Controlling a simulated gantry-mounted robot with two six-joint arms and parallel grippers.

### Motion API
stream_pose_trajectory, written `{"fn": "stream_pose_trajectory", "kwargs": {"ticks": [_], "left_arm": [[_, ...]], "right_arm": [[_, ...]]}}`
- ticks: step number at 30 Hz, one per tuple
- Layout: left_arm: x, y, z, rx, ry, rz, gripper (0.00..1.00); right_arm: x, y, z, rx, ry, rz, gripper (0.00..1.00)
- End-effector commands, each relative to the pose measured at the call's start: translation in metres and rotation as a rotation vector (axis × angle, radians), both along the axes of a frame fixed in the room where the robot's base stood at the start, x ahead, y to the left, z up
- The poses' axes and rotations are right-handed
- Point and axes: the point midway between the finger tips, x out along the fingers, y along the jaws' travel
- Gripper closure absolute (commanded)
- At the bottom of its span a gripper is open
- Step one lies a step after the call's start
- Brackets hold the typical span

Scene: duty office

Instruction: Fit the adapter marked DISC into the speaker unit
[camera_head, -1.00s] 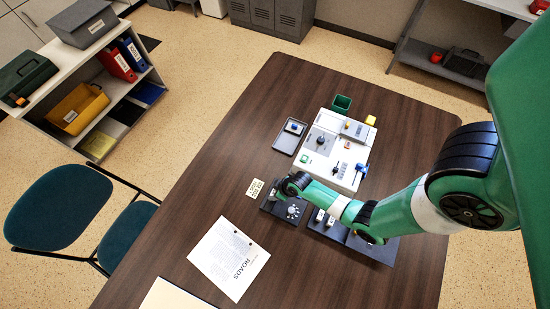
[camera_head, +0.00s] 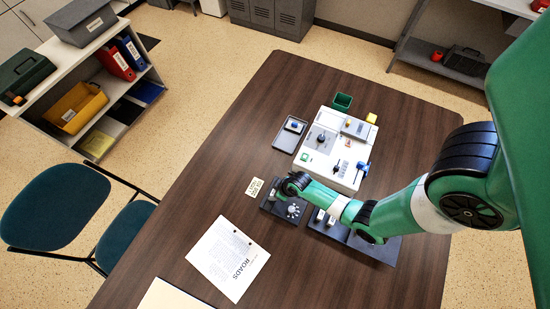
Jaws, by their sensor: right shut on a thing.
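My right gripper (camera_head: 279,193) reaches in from the right, low over a small dark unit (camera_head: 292,211) with a pale round dial-like face. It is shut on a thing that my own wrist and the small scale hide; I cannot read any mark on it. A dark rack (camera_head: 378,249) beside it holds several small pale-topped pieces, partly under my arm. A white console (camera_head: 313,159) with knobs and a blue lever stands behind. I cannot tell for certain which unit is the speaker unit. My left gripper is not in view.
A dark tray (camera_head: 283,143) holds a small blue and white piece. A green bin (camera_head: 342,101) and a yellow block (camera_head: 371,118) stand at the back. A cream card (camera_head: 254,187) and a printed sheet (camera_head: 228,258) lie left of the units.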

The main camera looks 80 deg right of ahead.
Motion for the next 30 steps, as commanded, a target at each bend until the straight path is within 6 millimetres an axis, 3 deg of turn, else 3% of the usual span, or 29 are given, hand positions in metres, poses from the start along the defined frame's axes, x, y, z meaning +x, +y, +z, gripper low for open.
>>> {"fn": "stream_pose_trajectory", "kwargs": {"ticks": [2, 3, 8, 17, 19, 30], "left_arm": [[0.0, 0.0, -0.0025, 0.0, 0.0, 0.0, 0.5], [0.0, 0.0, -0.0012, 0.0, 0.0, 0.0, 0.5], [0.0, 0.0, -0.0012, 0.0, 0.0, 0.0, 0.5], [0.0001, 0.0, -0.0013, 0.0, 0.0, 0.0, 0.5], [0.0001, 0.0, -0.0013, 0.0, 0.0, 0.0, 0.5], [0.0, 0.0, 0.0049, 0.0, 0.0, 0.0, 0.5]], "right_arm": [[0.0001, 0.0, -0.0027, 0.0, 0.0, 0.0, 0.96], [0.0002, -0.0001, -0.0012, 0.0, 0.0, 0.0, 0.36], [-0.0001, 0.0, -0.0014, 0.0, 0.0, 0.0, 0.09], [-0.0003, 0.0004, -0.0017, 0.001, 0.001, 0.0, 0.1], [-0.0004, 0.0005, -0.0017, 0.001, 0.001, 0.0, 0.0], [-0.0004, 0.0006, 0.0044, 0.001, 0.002, 0.0, 0.0]]}}
